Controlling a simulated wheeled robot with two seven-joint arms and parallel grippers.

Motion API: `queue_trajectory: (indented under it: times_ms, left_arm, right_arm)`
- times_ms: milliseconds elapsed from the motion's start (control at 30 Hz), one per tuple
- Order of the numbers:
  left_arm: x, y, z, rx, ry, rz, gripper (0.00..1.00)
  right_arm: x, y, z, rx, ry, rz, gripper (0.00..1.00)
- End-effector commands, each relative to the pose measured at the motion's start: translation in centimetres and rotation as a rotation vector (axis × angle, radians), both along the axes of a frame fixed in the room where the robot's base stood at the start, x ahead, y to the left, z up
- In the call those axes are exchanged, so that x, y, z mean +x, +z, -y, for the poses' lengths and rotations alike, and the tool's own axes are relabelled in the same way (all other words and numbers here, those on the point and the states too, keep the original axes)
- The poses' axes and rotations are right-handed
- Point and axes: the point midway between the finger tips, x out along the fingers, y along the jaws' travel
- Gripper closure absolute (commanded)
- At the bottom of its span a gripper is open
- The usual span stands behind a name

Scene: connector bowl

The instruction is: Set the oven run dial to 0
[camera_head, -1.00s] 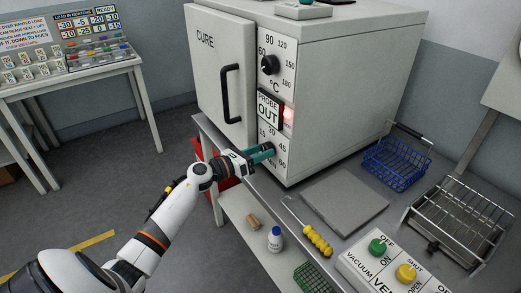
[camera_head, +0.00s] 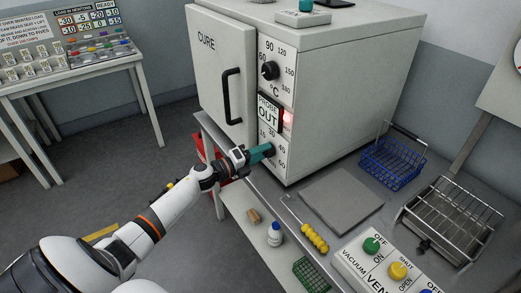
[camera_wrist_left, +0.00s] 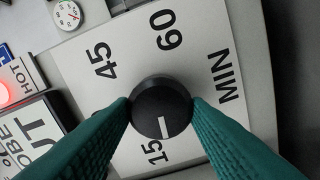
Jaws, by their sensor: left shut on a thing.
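The oven (camera_head: 314,90) is a pale box with CURE on its door. Its run dial (camera_wrist_left: 161,110) is a black round knob with a white pointer mark, on a white MIN scale. In the left wrist view the mark points down, just right of the 15. The 45, 60 and MIN show; the 30 and 0 are not visible there. My left gripper (camera_wrist_left: 161,103) is shut on the knob, one teal finger on each side. In the head view the left gripper (camera_head: 265,151) reaches the lower panel and covers the knob. My right gripper is not in view.
Above are the °C dial (camera_head: 270,71), a PROBE OUT sign (camera_head: 268,110) and a glowing red lamp (camera_head: 288,118). A grey slab (camera_head: 342,200), blue basket (camera_head: 393,163), yellow-handled tool (camera_head: 314,237) and wire rack (camera_head: 453,220) occupy the bench. A red object is behind my wrist.

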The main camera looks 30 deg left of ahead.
Motion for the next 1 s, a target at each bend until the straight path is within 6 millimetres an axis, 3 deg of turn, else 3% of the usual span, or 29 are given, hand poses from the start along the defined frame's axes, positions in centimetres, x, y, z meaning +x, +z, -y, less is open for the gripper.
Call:
queue_trajectory:
  times_ms: [600,1000]
  left_arm:
    - [0.0,-0.1,-0.1,-0.504,0.002,-0.212,0.80]
    - [0.0,-0.2,-0.1,-0.670,0.002,-0.280,0.80]
  right_arm:
    - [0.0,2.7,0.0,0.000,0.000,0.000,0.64]
    - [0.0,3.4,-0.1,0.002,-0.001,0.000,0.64]
